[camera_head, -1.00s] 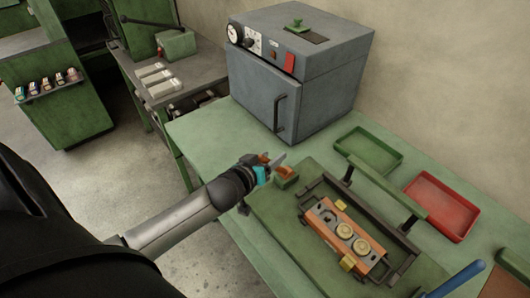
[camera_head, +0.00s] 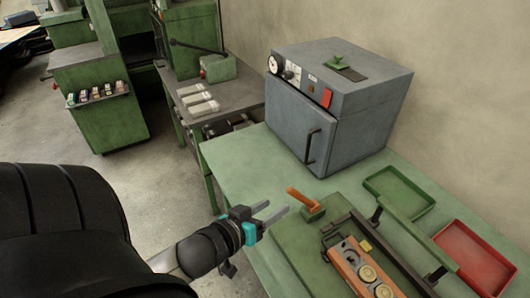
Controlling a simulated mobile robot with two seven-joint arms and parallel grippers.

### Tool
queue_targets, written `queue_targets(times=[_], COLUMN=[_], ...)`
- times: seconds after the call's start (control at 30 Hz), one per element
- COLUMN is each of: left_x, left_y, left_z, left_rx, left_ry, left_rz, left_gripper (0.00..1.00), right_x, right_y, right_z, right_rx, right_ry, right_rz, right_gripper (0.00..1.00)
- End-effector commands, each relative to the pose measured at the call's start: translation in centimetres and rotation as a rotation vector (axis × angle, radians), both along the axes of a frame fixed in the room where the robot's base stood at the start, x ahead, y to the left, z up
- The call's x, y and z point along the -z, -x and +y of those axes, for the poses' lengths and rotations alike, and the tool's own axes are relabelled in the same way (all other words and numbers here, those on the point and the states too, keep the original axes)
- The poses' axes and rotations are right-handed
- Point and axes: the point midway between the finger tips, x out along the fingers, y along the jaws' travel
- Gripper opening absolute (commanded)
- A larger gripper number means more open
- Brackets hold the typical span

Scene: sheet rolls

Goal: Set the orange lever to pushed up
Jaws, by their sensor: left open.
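A small gap shows between the fingertips and the lever. My right gripper is out of view.
A grey oven (camera_head: 340,105) stands behind the lever. A fixture with an orange block (camera_head: 350,262) and a dark-framed bar lies to the right. A green tray (camera_head: 399,194) and a red tray (camera_head: 473,272) sit farther right.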

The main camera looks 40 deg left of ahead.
Motion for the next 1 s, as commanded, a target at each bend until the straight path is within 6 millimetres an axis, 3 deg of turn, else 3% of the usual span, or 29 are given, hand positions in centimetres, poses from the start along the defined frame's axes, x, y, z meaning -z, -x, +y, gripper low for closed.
queue_targets(times=[0.27, 0.87, 1.0], left_x=[-0.7, -0.7, 1.4], left_y=[1.7, 1.8, 2.0], left_z=[0.0, 0.0, 0.3], left_rx=[-0.001, 0.0, -0.005], left_ry=[0.002, 0.001, -0.012], left_rz=[0.0, 0.0, 0.032], left_gripper=[0.55, 0.55, 0.55], right_x=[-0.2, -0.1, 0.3], right_y=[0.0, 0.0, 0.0], right_z=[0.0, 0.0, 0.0], right_rx=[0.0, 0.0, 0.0], right_ry=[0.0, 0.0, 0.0], right_rz=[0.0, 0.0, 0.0], right_gripper=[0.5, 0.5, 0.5])
